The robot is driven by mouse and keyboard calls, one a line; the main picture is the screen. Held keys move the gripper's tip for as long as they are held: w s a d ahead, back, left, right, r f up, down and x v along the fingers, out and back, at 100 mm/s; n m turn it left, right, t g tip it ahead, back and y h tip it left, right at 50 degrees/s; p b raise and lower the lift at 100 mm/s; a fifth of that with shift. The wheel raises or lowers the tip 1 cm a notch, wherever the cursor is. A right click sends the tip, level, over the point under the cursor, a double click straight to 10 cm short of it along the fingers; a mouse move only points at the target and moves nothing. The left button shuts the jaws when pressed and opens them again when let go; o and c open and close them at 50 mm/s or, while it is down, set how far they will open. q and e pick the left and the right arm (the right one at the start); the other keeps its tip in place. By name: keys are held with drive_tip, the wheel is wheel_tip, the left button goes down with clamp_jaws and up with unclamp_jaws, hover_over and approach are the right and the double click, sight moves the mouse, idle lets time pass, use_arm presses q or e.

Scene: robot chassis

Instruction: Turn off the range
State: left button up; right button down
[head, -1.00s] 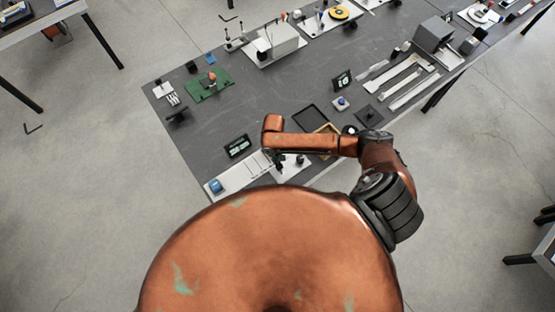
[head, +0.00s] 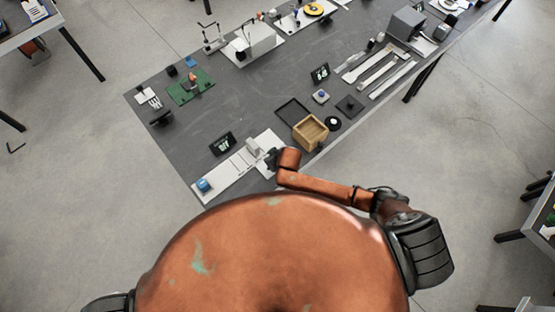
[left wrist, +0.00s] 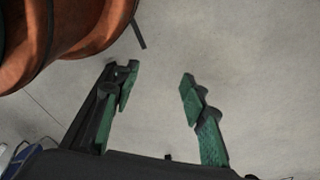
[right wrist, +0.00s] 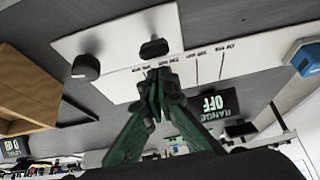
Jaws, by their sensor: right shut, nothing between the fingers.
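The range panel is a white plate (head: 232,177) at the table's near left corner, with a blue block (head: 204,185) at its left end. In the right wrist view the panel (right wrist: 120,48) carries printed marks, a black handle (right wrist: 154,48) and a round black knob (right wrist: 86,67). A small black display (right wrist: 213,105) there reads "RANGE OFF"; it stands behind the panel in the head view (head: 222,143). My right gripper (right wrist: 158,82) is shut and empty, close to the handle; contact cannot be told. My left gripper (left wrist: 158,85) is open and empty above bare floor.
A wooden box (head: 310,131), a dark tray (head: 294,111) and a round black item (head: 333,123) lie right of the panel. A green board (head: 190,87) lies further back. The table's middle is clear. My orange body hides the near floor.

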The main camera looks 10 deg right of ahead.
drive_tip(key=shift+w+a, duration=0.1)
drive_tip(key=shift+a, duration=0.05)
drive_tip(key=shift+r+p, duration=0.3)
drive_tip(key=shift+p, duration=0.1)
use_arm(q)
drive_tip(key=s, duration=0.5)
wheel_tip(320, 180, up, 10)
drive_tip(key=p, duration=0.9)
drive_tip(key=shift+w+f, duration=0.15)
drive_tip(key=shift+w, duration=0.25)
use_arm(e)
drive_tip(key=s+d+f+v, duration=0.1)
drive_tip(key=v, duration=0.9)
drive_tip(key=shift+s+r, duration=0.3)
